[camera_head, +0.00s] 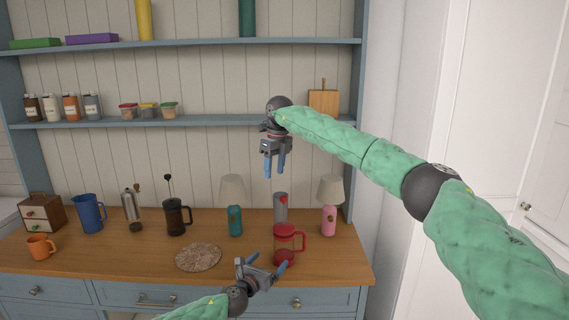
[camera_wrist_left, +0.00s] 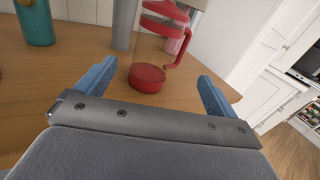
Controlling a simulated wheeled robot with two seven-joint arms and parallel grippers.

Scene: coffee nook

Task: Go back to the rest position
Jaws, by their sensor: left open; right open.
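My left gripper (camera_head: 262,269) is low at the front edge of the wooden counter (camera_head: 120,256), with its blue fingers apart and nothing between them. In the left wrist view its open fingers (camera_wrist_left: 155,90) point toward a clear jug with a red lid, handle and base (camera_wrist_left: 148,78), which stands upright on the counter just beyond them. The same red-lidded jug (camera_head: 285,240) is right behind the left gripper in the head view. My right gripper (camera_head: 274,170) hangs in the air above the counter, fingers pointing down and apart, empty.
A teal lamp (camera_head: 235,221), a pink lamp (camera_head: 329,220) and a grey canister (camera_head: 280,205) stand behind the jug. A round mat (camera_head: 198,257) lies left of the left gripper. A french press (camera_head: 175,218) and blue jug (camera_head: 89,214) stand further left. The lower shelf (camera_head: 210,120) is near the right arm.

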